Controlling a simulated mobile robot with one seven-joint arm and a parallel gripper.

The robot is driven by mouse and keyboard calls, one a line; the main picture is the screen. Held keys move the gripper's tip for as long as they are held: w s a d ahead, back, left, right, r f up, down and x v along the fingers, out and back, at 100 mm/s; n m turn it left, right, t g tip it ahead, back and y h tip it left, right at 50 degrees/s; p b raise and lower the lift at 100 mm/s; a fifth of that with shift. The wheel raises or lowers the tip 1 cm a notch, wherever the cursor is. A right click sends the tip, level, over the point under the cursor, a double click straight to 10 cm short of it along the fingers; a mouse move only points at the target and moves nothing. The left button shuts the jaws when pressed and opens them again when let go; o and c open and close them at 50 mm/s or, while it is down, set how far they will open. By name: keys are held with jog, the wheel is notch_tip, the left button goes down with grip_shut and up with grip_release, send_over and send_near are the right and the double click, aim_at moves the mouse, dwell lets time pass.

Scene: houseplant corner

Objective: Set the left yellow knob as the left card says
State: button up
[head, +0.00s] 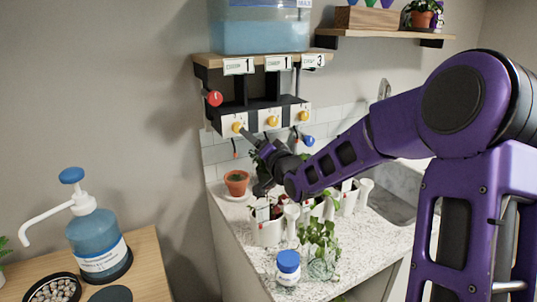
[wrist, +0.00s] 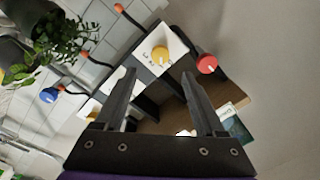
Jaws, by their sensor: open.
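The left yellow knob (head: 236,127) sits on a white plate at the left of the dark panel under the shelf. It shows in the wrist view (wrist: 160,53) with a pale pointer mark, just beyond and between my fingertips. My gripper (wrist: 158,76) is open and empty, its fingers apart and not visibly touching the knob. The left card (head: 239,66) on the shelf edge shows a large 1; its smaller print is too blurred to read. The middle yellow knob (head: 272,120) and right yellow knob (head: 304,115) are in the same row.
A red knob (head: 214,98) is close beside the left yellow knob, and a blue knob (head: 308,140) hangs lower right. A blue water tank (head: 262,30) stands on the shelf. Potted plants and a blue-capped jar (head: 288,266) stand on the counter below.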

jog(key=v, duration=0.8)
jog(key=shift+s, duration=0.3)
jog(key=shift+s+d, duration=0.1)
jog(key=shift+d, duration=0.05)
